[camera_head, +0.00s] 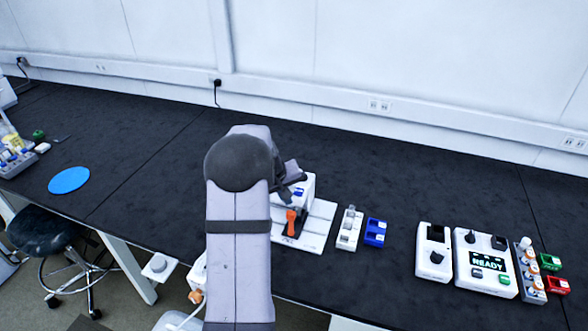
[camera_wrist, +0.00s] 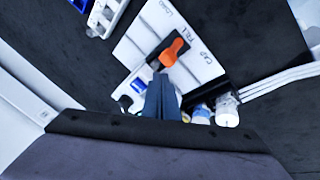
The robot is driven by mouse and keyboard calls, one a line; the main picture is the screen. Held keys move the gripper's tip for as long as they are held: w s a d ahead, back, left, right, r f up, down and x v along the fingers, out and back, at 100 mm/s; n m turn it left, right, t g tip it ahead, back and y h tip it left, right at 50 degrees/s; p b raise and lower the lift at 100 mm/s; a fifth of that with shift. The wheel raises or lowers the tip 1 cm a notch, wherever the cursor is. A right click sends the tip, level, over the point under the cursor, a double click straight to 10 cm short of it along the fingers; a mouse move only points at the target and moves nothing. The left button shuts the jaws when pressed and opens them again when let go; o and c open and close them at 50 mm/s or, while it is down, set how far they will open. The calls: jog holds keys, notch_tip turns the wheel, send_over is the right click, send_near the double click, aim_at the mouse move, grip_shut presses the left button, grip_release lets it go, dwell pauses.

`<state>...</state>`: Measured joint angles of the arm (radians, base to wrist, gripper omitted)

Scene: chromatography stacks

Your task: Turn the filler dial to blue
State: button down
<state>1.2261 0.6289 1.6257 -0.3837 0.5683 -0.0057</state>
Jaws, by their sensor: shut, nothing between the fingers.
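A white station plate (camera_head: 315,226) lies on the dark bench; in the wrist view its plate (camera_wrist: 150,35) bears the words LOAD, FILL and CAP. An orange handle (camera_wrist: 171,52) stands on it, and it also shows in the head view (camera_head: 291,222). A white box (camera_head: 307,187) with a blue mark stands at its back, partly behind my arm. In the wrist view a small dark knob (camera_wrist: 125,101) sits beside a blue patch (camera_wrist: 138,86); I cannot tell whether it is the filler dial or what colour it points at. My gripper (camera_wrist: 160,78) is shut and empty, over the plate beside the handle.
Right of the plate stand a white rack (camera_head: 349,229) and a blue tray (camera_head: 375,232). Farther right are a white device with a black knob (camera_head: 436,257) and a unit reading READY (camera_head: 486,263). Several capped bottles (camera_wrist: 227,110) stand close to my fingers.

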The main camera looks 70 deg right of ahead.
aim_at(303, 175)
jog(key=w+d+r+n+h, duration=0.1)
jog(key=w+d+r+h, duration=0.15)
jog(key=d+r, duration=0.45)
jog(key=shift+t, duration=0.3)
jog(key=shift+p+x, duration=1.85)
jog(key=shift+x, duration=3.3)
jog(key=shift+s, duration=0.1)
